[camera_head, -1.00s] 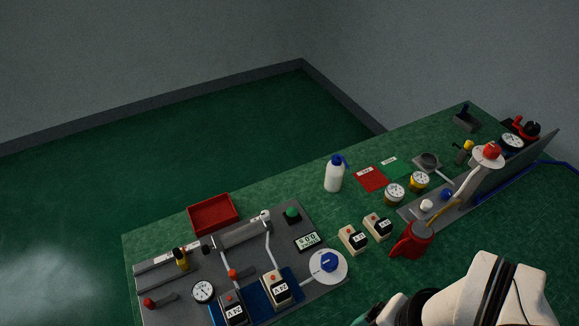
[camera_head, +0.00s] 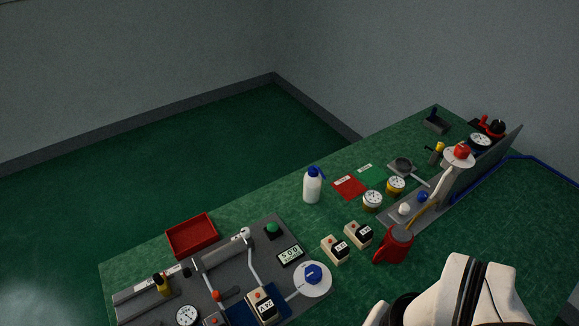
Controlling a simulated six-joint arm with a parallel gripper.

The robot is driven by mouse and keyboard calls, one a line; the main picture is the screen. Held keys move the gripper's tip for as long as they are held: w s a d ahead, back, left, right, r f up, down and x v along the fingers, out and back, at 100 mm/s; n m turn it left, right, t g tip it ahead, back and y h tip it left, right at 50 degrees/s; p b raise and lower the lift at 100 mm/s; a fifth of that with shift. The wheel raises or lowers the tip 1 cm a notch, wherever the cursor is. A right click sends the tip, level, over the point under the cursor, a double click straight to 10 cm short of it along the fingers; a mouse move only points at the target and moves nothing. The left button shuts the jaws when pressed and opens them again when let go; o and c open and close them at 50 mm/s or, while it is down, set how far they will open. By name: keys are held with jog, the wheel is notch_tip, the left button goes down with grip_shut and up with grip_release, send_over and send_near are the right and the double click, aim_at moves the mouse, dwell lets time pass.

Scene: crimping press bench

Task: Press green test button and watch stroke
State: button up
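The green test button (camera_head: 273,229) is a round green cap on a dark base, on the grey plate (camera_head: 231,270) of the press rig at the lower left. A small digital display (camera_head: 290,255) stands just in front of it. A grey cylinder (camera_head: 228,251) with a white end lies left of the button. Nothing covers the button. White and black parts of my arm show at the bottom right. My gripper is not in view, so its state is hidden.
A red tray (camera_head: 192,235) sits left of the button. A white bottle with a blue top (camera_head: 312,186) stands behind it to the right. Labelled blocks (camera_head: 335,249) and a red oil can (camera_head: 394,245) are farther right. Green bench surface is clear between button and bottle.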

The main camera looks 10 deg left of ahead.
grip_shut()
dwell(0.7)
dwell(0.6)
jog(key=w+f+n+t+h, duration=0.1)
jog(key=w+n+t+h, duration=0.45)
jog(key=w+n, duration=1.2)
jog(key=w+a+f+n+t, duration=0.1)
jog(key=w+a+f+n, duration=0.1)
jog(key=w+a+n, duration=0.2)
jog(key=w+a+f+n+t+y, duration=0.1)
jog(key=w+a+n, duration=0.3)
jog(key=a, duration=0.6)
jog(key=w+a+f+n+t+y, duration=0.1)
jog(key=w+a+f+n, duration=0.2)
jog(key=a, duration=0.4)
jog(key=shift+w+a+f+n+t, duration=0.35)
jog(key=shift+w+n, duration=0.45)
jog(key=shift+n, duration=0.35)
